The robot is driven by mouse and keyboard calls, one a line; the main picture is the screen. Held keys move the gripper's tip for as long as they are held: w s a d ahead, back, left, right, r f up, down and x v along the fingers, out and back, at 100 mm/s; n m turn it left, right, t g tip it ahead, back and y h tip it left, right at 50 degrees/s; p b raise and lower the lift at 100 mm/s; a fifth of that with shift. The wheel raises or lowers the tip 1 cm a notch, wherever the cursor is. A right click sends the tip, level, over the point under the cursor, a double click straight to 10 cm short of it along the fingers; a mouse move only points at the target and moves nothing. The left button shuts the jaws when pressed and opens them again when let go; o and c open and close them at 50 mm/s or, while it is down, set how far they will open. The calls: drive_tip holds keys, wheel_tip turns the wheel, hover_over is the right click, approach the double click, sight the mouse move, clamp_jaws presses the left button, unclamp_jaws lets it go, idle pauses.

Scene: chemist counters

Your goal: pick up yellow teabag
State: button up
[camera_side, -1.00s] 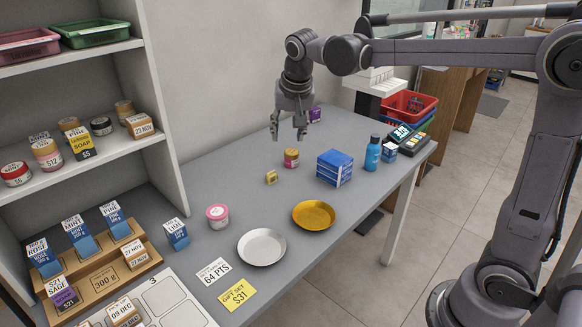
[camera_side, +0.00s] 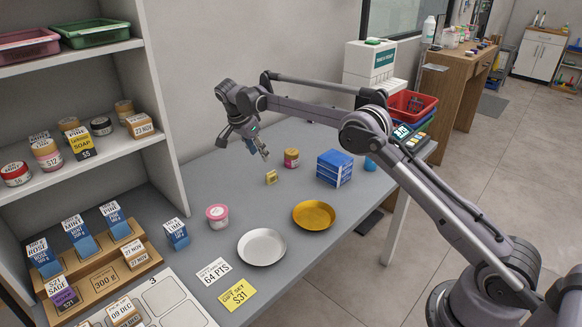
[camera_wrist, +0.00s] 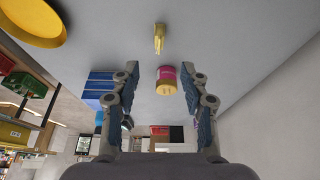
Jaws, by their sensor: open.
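The small yellow teabag (camera_side: 271,177) sits on the grey counter, left of and nearer than a pink-and-gold jar (camera_side: 291,158). My gripper (camera_side: 258,157) is open and empty, above the counter just behind and left of the teabag in the side view. In the wrist view the teabag (camera_wrist: 159,38) lies at the top centre, beyond the fingertips of my gripper (camera_wrist: 160,78). The jar (camera_wrist: 167,86) shows between the two fingers there, farther off. The fingers do not touch the teabag.
A blue box stack (camera_side: 334,168) stands right of the jar. A gold dish (camera_side: 314,215) and white dish (camera_side: 261,247) lie nearer the front. A pink-lidded tub (camera_side: 217,216) stands to the left. The wall (camera_side: 205,80) rises behind. Bare counter surrounds the teabag.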

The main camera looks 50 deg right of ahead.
sight(271, 173)
drive_tip(key=x, duration=0.6)
drive_tip(key=shift+f, duration=0.1)
drive_tip(key=shift+d+x, duration=0.25)
drive_tip(key=shift+x, duration=2.4)
drive_tip(key=shift+s, duration=0.1)
drive_tip(key=c, duration=0.8)
